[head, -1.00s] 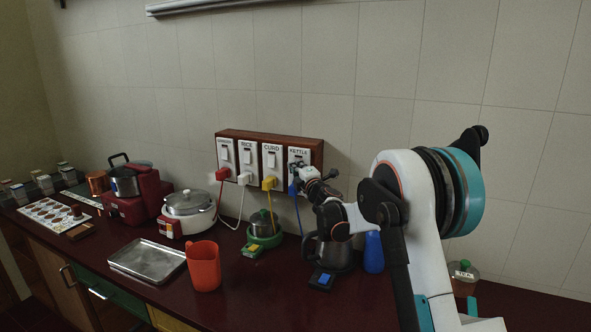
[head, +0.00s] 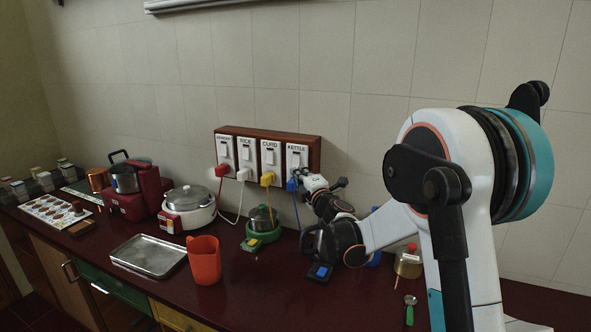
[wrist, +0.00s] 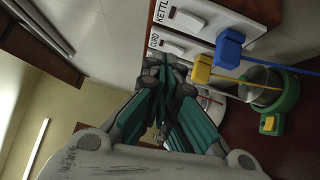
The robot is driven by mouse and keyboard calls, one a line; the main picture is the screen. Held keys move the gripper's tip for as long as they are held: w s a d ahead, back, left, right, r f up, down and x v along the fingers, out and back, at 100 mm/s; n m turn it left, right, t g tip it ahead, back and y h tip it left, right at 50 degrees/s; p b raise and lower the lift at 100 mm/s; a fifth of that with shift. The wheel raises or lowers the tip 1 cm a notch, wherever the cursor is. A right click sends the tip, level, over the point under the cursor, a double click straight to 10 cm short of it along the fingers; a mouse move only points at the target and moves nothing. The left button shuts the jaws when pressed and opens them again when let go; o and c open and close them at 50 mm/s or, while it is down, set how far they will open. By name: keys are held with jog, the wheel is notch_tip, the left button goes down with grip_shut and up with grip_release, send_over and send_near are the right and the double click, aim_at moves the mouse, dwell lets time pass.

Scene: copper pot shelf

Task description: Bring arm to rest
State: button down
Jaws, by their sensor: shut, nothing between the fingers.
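My gripper (head: 303,175) is in front of the KETTLE switch plate on the wall in the head view, just above the blue plug (head: 291,185). It is shut and empty; in the wrist view its fingers (wrist: 166,68) come together. The wrist view shows it beside the switch board (wrist: 245,10), with the blue plug (wrist: 229,47) and yellow plug (wrist: 202,69) to its right. I cannot tell whether the fingertips touch the plate. My arm is bent, with its elbow raised at the right of the head view.
Below the board (head: 314,152) stand a green-based pot (head: 262,222), a rice cooker (head: 189,207), an orange jug (head: 204,261) and a metal tray (head: 149,256). My arm mostly hides the kettle.

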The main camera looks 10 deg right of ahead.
jog(key=shift+s, duration=0.3)
jog(key=s+d+r+m+g+h+b, duration=0.1)
jog(key=s+d+r+m+g+h, duration=0.15)
jog(key=s+m, duration=0.6)
jog(key=s+d+r+m+g+h+b, duration=0.15)
jog(key=s+d+m+h, duration=0.3)
jog(key=s, duration=0.65)
jog(key=s+a+f+m+g+y, duration=0.1)
jog(key=s+a+f+m+g, duration=0.1)
jog(key=s+f, duration=0.3)
jog(key=s+a+f+m+g+y+b, duration=0.1)
jog(key=s+a+f+m+g, duration=0.2)
jog(key=s, duration=1.1)
jog(key=s+a+f+m+g+y, duration=0.2)
jog(key=s+f, duration=0.6)
jog(key=s, duration=0.2)
jog(key=shift+s+a+m+g+b, duration=0.15)
jog(key=shift+a+m+g+b, duration=0.15)
jog(key=shift+a+m+g, duration=0.1)
